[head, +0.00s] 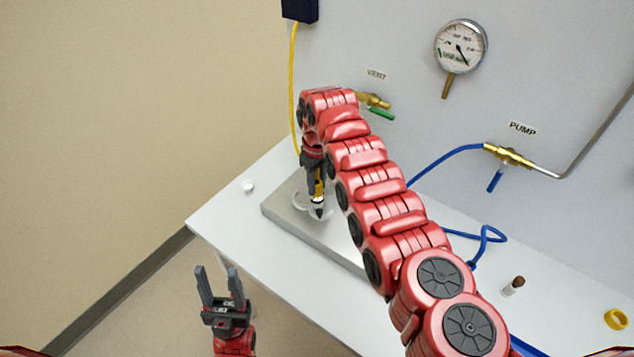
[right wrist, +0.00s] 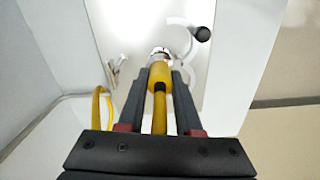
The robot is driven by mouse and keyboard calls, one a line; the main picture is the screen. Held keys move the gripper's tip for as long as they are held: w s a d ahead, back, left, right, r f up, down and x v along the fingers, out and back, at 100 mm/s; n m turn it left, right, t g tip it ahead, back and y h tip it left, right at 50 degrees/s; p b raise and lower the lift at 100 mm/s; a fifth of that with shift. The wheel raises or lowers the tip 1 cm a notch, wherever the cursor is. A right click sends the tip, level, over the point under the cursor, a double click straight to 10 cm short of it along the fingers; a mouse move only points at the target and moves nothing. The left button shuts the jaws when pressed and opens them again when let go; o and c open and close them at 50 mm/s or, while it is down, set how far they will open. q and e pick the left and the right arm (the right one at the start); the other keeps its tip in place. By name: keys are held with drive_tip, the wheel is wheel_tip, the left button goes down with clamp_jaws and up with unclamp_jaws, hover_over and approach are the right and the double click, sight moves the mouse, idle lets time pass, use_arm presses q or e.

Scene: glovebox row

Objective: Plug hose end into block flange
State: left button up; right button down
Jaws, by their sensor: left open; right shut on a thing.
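The hose end (head: 319,186) is a yellow sleeve with a metal tip. It also shows in the right wrist view (right wrist: 160,76), between the fingers of my right gripper (right wrist: 160,88), which is shut on it. In the head view my right gripper (head: 316,178) points down over the grey metal block (head: 284,213). A pale ring-like flange (head: 301,203) with a black knob (right wrist: 201,33) is on the block. The metal tip overlaps the flange in view; I cannot tell whether it is seated. My left gripper (head: 219,284) is open and empty, off the table's front edge.
The yellow hose (head: 292,90) runs up to a dark box (head: 300,9) on the wall. A gauge (head: 460,46), a green-handled vent valve (head: 376,101) and a pump valve (head: 508,155) with blue hose are on the wall. A small white cap (head: 248,186), brown-topped vial (head: 515,285) and yellow ring (head: 616,319) are on the table.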

sight(317, 178)
drive_tip(key=shift+f+b, duration=0.3)
drive_tip(key=shift+f, duration=0.25)
drive_tip(key=c, duration=0.5)
unclamp_jaws()
drive_tip(key=shift+r, duration=0.1)
drive_tip(key=shift+r+b, duration=0.3)
drive_tip(key=shift+r, duration=0.25)
wheel_tip(317, 178, up, 7)
drive_tip(key=shift+r+b, duration=0.2)
drive_tip(key=shift+b, duration=0.85)
wheel_tip(317, 178, up, 9)
drive_tip(key=p, duration=0.8)
drive_tip(key=shift+f, duration=0.15)
